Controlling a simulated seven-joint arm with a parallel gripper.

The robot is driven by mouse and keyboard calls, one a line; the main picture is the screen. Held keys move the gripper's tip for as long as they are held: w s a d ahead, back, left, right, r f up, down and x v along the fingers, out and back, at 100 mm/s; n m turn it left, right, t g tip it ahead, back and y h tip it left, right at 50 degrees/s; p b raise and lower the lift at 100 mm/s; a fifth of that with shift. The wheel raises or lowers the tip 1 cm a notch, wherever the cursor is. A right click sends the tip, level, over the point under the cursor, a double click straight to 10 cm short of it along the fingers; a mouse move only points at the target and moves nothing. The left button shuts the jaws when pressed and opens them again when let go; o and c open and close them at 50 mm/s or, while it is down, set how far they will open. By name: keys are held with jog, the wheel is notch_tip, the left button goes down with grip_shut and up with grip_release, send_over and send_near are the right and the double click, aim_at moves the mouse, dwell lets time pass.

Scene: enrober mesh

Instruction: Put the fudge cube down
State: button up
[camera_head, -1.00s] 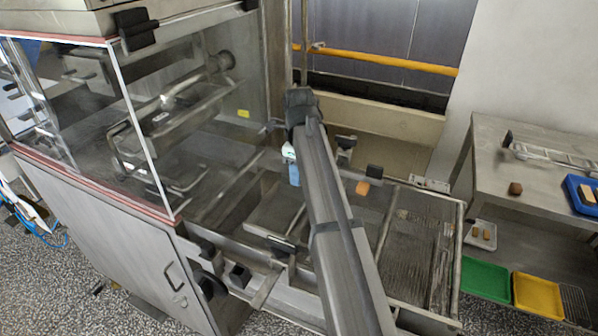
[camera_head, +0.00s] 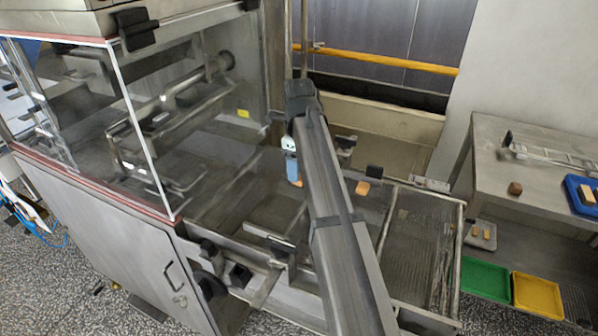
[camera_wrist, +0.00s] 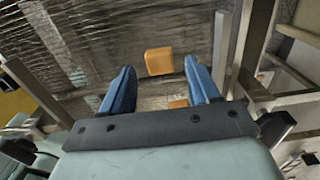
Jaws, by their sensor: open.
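My gripper (camera_head: 292,172) points down over the machine's bed, beside my arm in the head view. In the wrist view my blue fingers (camera_wrist: 158,70) are apart. An orange-brown fudge cube (camera_wrist: 158,61) shows in the gap between the fingertips, touching neither finger in the picture. A second orange-brown piece (camera_wrist: 178,103) shows lower, close to the gripper's palm edge in the picture. In the head view one orange cube (camera_head: 362,187) sits on the bed right of my arm, and a small orange patch (camera_head: 297,183) shows just below my fingertips. I cannot tell its exact contact with the surface.
The wire mesh belt (camera_head: 418,240) lies right of my arm, with metal rails around it. A clear guard panel (camera_head: 90,110) stands at left. A side table (camera_head: 490,150) holds a brown cube (camera_head: 515,188) and blue tray (camera_head: 570,190). Green (camera_head: 485,278) and yellow (camera_head: 537,295) trays lie lower right.

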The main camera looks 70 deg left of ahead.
notch_tip(320, 180, up, 10)
dwell(0.4)
jog(key=shift+w+f, duration=0.1)
jog(key=shift+w, duration=0.05)
